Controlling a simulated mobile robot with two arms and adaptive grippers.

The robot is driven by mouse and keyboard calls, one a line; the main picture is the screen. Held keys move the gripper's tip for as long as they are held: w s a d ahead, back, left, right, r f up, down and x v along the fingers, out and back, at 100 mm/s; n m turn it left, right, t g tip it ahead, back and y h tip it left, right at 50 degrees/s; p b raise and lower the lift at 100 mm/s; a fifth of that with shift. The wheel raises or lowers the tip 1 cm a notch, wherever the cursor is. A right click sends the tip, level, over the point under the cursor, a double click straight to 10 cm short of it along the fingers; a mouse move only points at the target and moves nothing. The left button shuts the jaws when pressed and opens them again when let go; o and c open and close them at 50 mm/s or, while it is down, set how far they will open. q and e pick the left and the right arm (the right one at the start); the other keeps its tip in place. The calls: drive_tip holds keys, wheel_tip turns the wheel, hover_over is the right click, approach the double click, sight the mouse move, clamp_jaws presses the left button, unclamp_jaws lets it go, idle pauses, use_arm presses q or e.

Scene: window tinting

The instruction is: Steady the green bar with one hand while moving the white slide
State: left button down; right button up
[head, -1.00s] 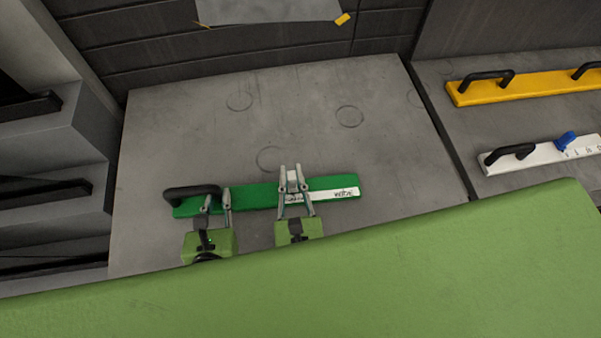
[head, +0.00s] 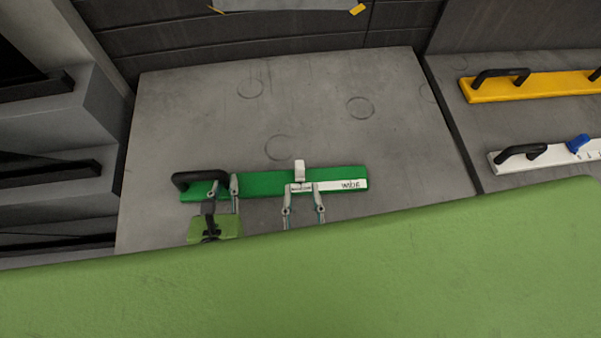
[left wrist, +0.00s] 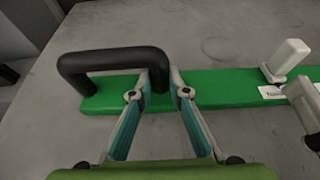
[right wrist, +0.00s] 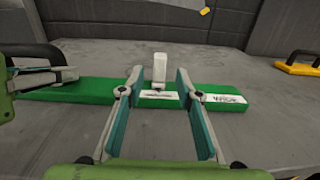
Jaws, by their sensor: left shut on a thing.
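The green bar (head: 260,184) lies on the grey table, with a black handle (head: 200,178) at its left end and a white label strip on its right part. The white slide (head: 299,170) stands upright on the bar near its middle; it also shows in the right wrist view (right wrist: 159,68). My left gripper (head: 222,188) is shut on the black handle, at its right leg, as the left wrist view (left wrist: 160,92) shows. My right gripper (head: 302,189) is open and empty, on the near side of the slide and apart from it; its fingers (right wrist: 158,80) are spread.
A yellow bar (head: 540,87) and a white bar (head: 550,154) with a blue slide (head: 578,143) lie on the right-hand table. A grey sheet (head: 285,4) is at the back. The table (head: 310,120) behind the green bar is clear.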

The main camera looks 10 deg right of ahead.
use_arm(q)
drive_tip(key=shift+w+r, duration=0.1)
drive_tip(key=shift+r, duration=0.05)
use_arm(e)
drive_tip(key=shift+s+a, duration=0.15)
drive_tip(key=shift+s, duration=0.95)
drive_tip(key=shift+s+a, duration=0.1)
drive_tip(key=shift+s, duration=0.95)
use_arm(q)
drive_tip(key=c, duration=1.4)
unclamp_jaws()
drive_tip(key=shift+o, duration=0.2)
drive_tip(key=shift+v, duration=3.05)
wheel_tip(320, 180, up, 6)
drive_tip(key=shift+f, duration=0.1)
